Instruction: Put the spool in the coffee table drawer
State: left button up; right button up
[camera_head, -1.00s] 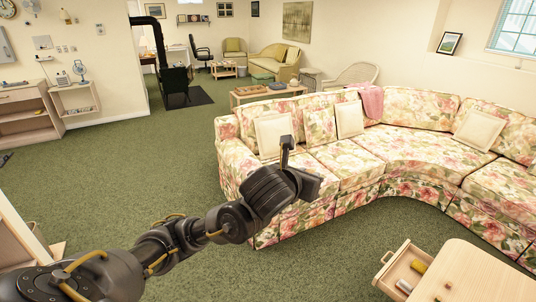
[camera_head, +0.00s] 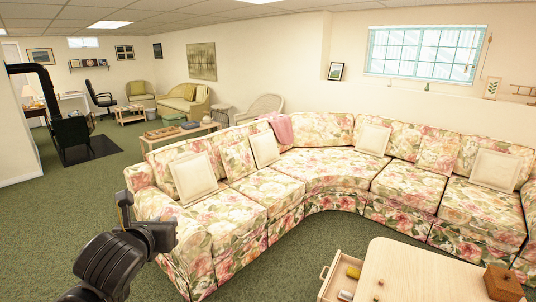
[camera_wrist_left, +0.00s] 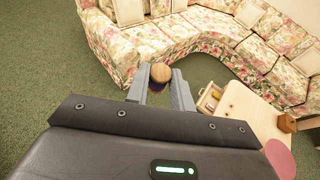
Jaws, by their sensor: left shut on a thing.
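The spool (camera_wrist_left: 160,73), with a round wooden end and a dark blue body, sits between the fingers of my left gripper (camera_wrist_left: 160,88) in the left wrist view. My left gripper is shut on it. In the head view this gripper (camera_head: 138,222) is at the lower left, in front of the sofa's near end. The pale wooden coffee table (camera_head: 415,272) is at the lower right, apart from the gripper. Its drawer (camera_head: 328,286) stands open on the left side, with a yellow item (camera_head: 353,272) and a whitish item (camera_head: 345,295) inside. My right gripper is not in view.
A floral sectional sofa (camera_head: 275,188) curves behind the coffee table. A brown wooden box (camera_head: 503,283) sits on the tabletop. A pink round thing (camera_wrist_left: 280,157) shows at the lower right in the wrist view. Green carpet (camera_head: 275,280) is clear between the gripper and the drawer.

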aim_at(347, 284)
jog(key=u, duration=0.05)
jog(key=i, duration=1.9)
jog(key=z, duration=0.45)
jog(key=i, duration=2.4)
